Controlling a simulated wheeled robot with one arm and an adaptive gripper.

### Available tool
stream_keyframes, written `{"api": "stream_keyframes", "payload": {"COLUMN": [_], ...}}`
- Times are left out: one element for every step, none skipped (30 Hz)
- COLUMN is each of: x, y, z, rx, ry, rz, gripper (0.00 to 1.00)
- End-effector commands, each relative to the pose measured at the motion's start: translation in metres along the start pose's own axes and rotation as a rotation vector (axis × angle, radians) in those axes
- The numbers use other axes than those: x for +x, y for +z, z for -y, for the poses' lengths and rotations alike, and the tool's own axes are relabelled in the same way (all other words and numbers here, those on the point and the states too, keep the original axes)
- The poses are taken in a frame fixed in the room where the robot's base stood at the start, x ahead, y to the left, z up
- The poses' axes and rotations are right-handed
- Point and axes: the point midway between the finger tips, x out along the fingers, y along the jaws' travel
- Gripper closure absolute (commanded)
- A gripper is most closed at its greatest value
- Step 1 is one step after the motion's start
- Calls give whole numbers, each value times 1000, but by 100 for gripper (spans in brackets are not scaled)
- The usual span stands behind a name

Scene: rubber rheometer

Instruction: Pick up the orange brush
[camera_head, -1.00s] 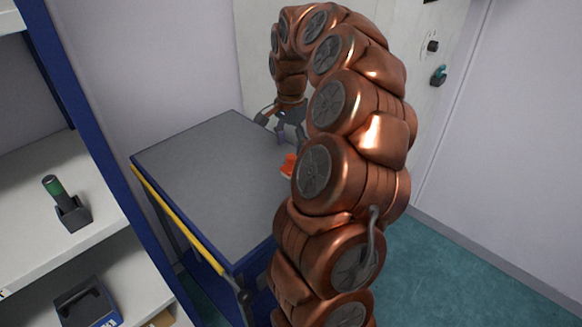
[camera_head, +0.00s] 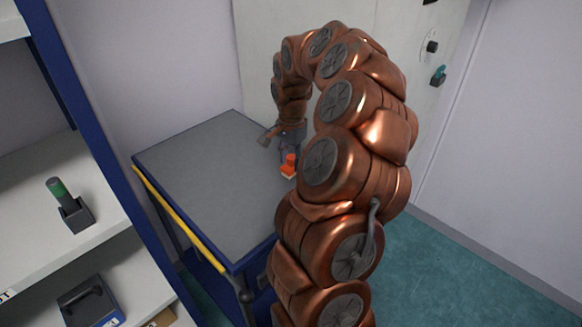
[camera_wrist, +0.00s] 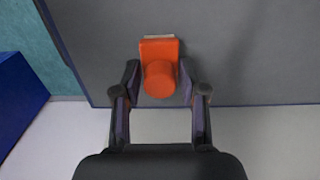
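The orange brush (camera_head: 289,166) is on the grey top of the blue cart (camera_head: 205,180), near its right side and partly hidden by my arm. In the wrist view the orange brush (camera_wrist: 159,72) shows a round knob over a rectangular body with a pale strip at the far edge. My gripper (camera_wrist: 157,78) is open. Its two fingers stand on either side of the knob, with a gap on both sides. In the head view my gripper (camera_head: 279,143) is low over the cart top, and my arm covers part of it.
A white shelf (camera_head: 40,220) at the left holds a green-topped tool in a dark stand (camera_head: 70,208) and a dark-handled item (camera_head: 88,300). The cart has a yellow front edge (camera_head: 180,220). Most of its top is clear. A pale cabinet (camera_head: 258,70) stands behind it.

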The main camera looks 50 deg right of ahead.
Motion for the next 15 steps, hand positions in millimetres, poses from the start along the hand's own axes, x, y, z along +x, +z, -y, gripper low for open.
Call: {"api": "stream_keyframes", "payload": {"x": [0, 0, 0, 0, 0, 0, 0, 0, 0, 0, 0, 0, 0, 0, 0], "y": [0, 0, 0, 0, 0, 0, 0, 0, 0, 0, 0, 0, 0, 0, 0], "z": [0, 0, 0, 0, 0, 0, 0, 0, 0, 0, 0, 0, 0, 0, 0], "rx": [0, 0, 0, 0, 0, 0, 0, 0, 0, 0, 0, 0, 0, 0, 0], "ry": [0, 0, 0, 0, 0, 0, 0, 0, 0, 0, 0, 0, 0, 0, 0], "rz": [0, 0, 0, 0, 0, 0, 0, 0, 0, 0, 0, 0, 0, 0, 0], "gripper": [66, 70, 74, 77, 80, 84, 87, 90, 95, 98, 100, 100, 100, 100, 100]}}
